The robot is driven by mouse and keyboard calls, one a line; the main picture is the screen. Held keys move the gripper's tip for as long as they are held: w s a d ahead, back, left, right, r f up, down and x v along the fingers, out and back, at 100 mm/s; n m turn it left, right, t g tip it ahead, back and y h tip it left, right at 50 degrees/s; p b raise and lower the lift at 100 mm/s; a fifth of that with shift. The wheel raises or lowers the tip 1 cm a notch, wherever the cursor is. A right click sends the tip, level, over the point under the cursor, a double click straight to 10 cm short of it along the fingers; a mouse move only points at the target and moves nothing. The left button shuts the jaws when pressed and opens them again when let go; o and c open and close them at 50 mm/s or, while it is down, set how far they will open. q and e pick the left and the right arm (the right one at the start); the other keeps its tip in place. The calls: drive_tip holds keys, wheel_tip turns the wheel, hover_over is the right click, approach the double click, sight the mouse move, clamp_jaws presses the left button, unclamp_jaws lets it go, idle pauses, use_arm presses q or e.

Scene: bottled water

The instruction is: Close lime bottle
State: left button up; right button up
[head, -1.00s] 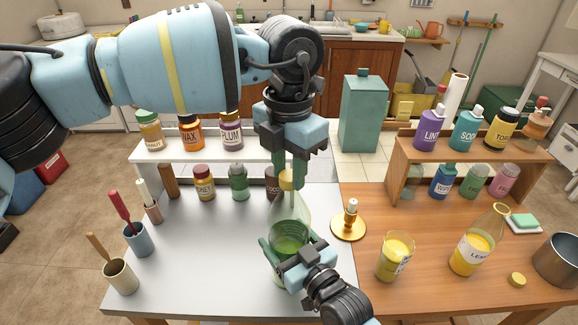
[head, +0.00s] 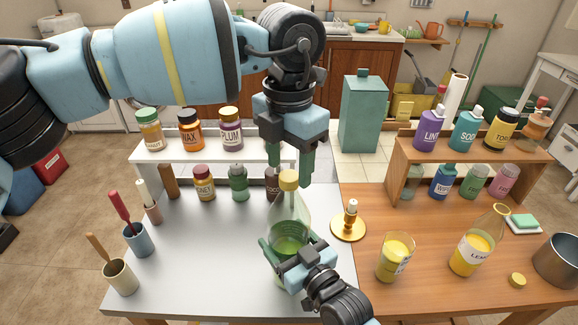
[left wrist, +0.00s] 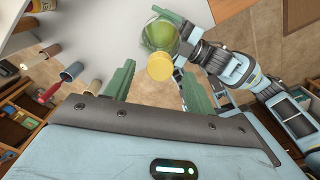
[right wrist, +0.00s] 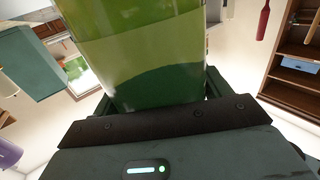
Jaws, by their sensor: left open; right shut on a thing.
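The lime bottle (head: 290,238) is clear glass with green liquid and stands upright at the front of the grey tabletop. A yellow cap (head: 289,180) sits on its neck; I cannot tell how tightly. The cap also shows in the left wrist view (left wrist: 159,67). My right gripper (head: 283,262) is shut around the lower body of the bottle. In the right wrist view the green bottle (right wrist: 140,60) fills the space between the fingers.
A brass candle holder (head: 348,226) stands right of the bottle. Further right are a glass of yellow liquid (head: 396,257), a lemon bottle (head: 472,245) and a loose yellow cap (head: 517,280). Jars line the back shelf (head: 150,157). The left middle tabletop is clear.

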use_arm(q)
wheel_tip(320, 180, up, 11)
drive_tip(key=shift+f, duration=0.2)
use_arm(e)
drive_tip(key=o, duration=1.9)
drive_tip(key=shift+o, duration=0.2)
use_arm(q)
drive_tip(key=shift+w+f, duration=0.1)
drive_tip(key=shift+f, duration=0.5)
use_arm(e)
drive_tip(key=v, duration=0.7)
drive_tip(key=shift+s+d, duration=0.25)
drive_tip(key=shift+s, duration=0.1)
drive_tip(key=shift+f, duration=0.1)
